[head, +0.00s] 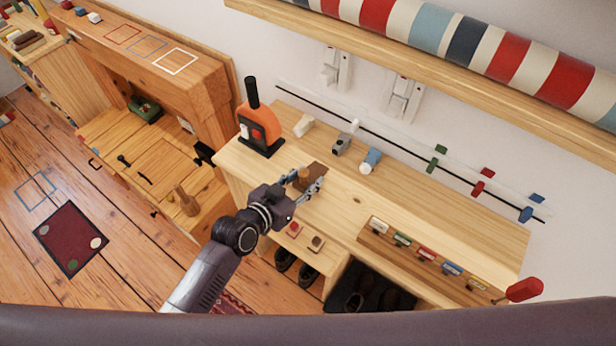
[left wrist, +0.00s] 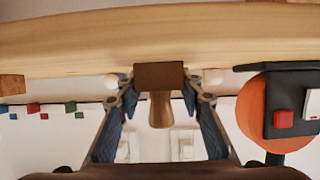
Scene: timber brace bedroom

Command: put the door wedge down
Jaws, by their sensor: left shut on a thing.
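The door wedge, a dark brown block with a lighter rounded wooden knob, is between the fingers of my left gripper (head: 306,184). The wedge (head: 316,169) shows in the head view over the left part of the long light-wood bench (head: 345,196). In the left wrist view the wedge's dark block (left wrist: 158,74) sits between the fingertips, with the knob pointing down in the picture. My left gripper is shut on it. I cannot tell whether the wedge touches the bench top. Part of it is hidden by the fingers. My right gripper is not in view.
An orange device (head: 259,131) with a black base stands left of the wedge. Small white, grey and blue items (head: 370,160) stand behind it. A tray of coloured labelled pieces (head: 425,254) lies front right, near a red paddle (head: 525,289). The bench's middle is clear.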

